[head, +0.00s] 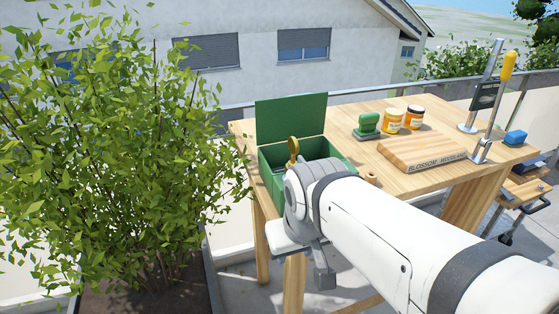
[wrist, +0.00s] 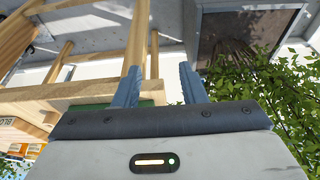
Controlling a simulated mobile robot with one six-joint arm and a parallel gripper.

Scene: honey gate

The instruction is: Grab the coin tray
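A green metal box (head: 272,181) stands on the near left corner of the wooden table, its lid (head: 291,118) raised. A brass-coloured loop or handle (head: 293,148) sticks up from it. I cannot make out a separate coin tray; the inside of the box is mostly hidden by its front wall and my arm. My gripper (head: 324,272) hangs beside the table's near edge, below the box, pointing down. In the wrist view my gripper (wrist: 159,82) has its two fingers apart with nothing held between them. A strip of green (wrist: 90,106) shows behind the fingers.
A leafy bush (head: 110,130) stands close on the left.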

